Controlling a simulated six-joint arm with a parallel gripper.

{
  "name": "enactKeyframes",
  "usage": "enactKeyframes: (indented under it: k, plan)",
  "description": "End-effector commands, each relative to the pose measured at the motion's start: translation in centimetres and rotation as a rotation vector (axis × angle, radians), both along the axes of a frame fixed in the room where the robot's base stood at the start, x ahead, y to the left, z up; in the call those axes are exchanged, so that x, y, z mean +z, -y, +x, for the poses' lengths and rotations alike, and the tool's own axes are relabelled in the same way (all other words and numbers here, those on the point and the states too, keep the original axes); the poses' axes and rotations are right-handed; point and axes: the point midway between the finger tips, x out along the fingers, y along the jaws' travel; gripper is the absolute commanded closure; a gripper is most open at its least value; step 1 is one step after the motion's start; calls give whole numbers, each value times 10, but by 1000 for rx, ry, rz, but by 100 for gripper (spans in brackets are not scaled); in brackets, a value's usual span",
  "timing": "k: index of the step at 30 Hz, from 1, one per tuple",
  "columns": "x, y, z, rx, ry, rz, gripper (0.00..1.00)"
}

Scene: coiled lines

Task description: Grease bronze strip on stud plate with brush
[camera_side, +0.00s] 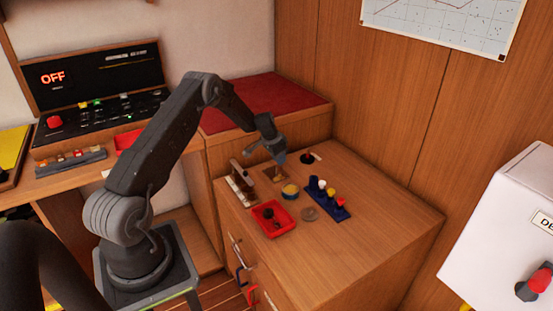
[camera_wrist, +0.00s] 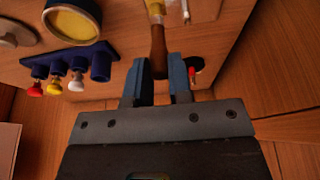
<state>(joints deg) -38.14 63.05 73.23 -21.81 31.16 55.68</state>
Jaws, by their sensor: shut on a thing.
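My gripper (camera_side: 280,157) is shut on the brush, which has a brown handle (camera_wrist: 158,45). In the wrist view the handle sits between my two blue-grey fingers (camera_wrist: 160,82) and points away from them, with a yellowish part (camera_wrist: 155,8) at the top edge. The bronze strip and the bristle tip are too small or cut off to tell apart, and contact cannot be told.
A blue rack (camera_side: 318,204) holds coloured pegs. The cabinet top's right side is clear.

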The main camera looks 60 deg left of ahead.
Motion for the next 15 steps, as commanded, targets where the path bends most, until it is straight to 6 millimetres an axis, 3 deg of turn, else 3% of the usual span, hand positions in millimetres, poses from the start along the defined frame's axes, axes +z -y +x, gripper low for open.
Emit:
enactKeyframes:
  k: [15]
  plan:
    - [0,0,7,-2,1,2,100]
